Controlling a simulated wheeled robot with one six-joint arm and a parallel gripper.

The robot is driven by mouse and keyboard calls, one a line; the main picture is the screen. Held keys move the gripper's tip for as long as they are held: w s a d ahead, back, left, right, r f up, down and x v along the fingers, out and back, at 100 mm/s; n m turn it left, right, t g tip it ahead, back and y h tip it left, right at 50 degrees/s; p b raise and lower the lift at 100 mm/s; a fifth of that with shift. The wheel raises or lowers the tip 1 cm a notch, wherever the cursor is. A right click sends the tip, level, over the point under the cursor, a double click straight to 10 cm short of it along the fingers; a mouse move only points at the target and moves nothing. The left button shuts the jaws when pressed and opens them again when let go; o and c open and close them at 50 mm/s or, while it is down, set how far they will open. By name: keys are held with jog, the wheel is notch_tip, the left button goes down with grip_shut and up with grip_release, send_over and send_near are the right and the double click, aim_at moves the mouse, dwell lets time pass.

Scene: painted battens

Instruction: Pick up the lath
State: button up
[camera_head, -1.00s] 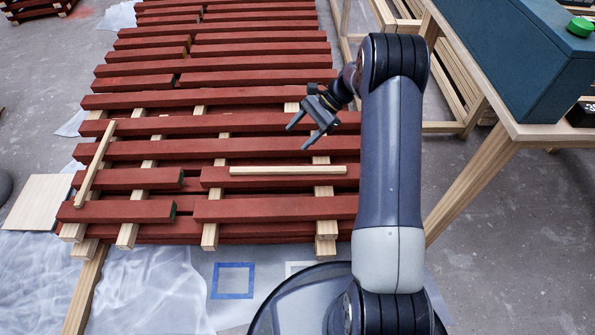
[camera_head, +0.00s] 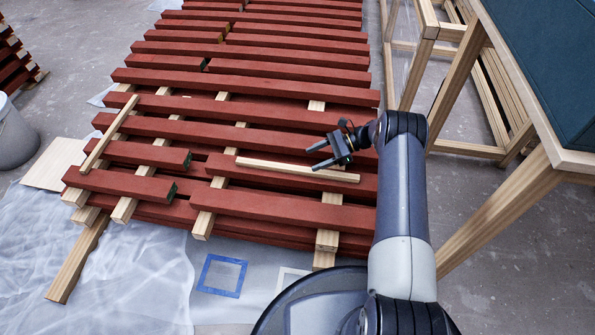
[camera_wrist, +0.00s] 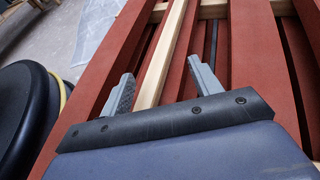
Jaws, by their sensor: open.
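The pale, thin lath (camera_head: 297,169) lies across the near red battens, slightly tilted in the head view, with its right end close to my gripper. My gripper (camera_head: 316,158) is open and empty, just above the lath's right part. In the wrist view, the lath (camera_wrist: 163,55) runs away from me between the two spread fingers (camera_wrist: 160,72), and its near end is hidden behind the gripper body. I cannot tell how high the fingertips are above it.
A second pale strip (camera_head: 109,133) lies across the battens at the left. Red battens (camera_head: 250,80) rest on pale wooden bearers. A wooden table (camera_head: 572,160) stands at the right. A grey bucket (camera_head: 14,135) is at the left edge. Blue tape (camera_head: 222,275) marks the sheeted floor.

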aim_at(297, 168)
jog(key=shift+f+b+x, duration=0.2)
jog(key=shift+b+x, duration=0.4)
jog(key=shift+x, duration=0.95)
jog(key=shift+f+b+x, duration=0.15)
jog(key=shift+b+x, duration=0.4)
jog(key=shift+x, duration=1)
jog(key=shift+s+d, duration=0.15)
jog(key=shift+d, duration=0.05)
jog(key=shift+c, duration=0.2)
jog(key=c, duration=1)
